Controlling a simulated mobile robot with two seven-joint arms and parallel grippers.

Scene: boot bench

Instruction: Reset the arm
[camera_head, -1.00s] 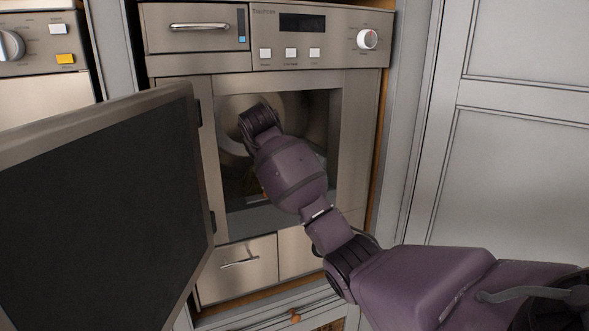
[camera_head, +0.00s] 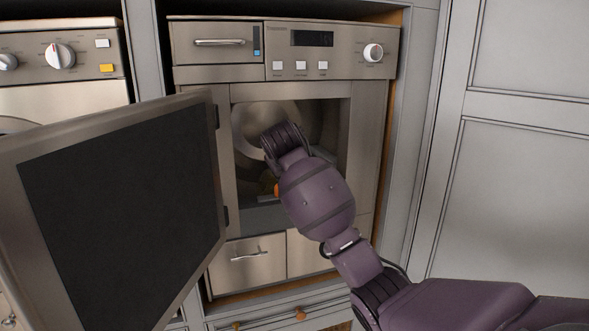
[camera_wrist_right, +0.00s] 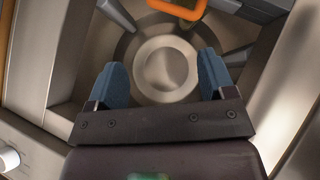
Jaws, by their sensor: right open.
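My right arm reaches from the lower right into the square opening of the front-loading machine (camera_head: 388,130). In the head view its gripper is hidden inside the opening behind my wrist. In the right wrist view my right gripper (camera_wrist_right: 165,78) is open, with two blue fingers apart and nothing between them. Beyond the fingers is a round, pale, dished shape (camera_wrist_right: 168,72) inside the machine. My left gripper is not in view.
The machine's dark-panelled door (camera_head: 125,205) stands open at left. An orange piece (camera_head: 277,189) shows beside my wrist; an orange bar (camera_wrist_right: 178,10) crosses the wrist view's top. Another appliance (camera_head: 60,75) stands left. A grey panelled cabinet (camera_head: 520,200) stands right.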

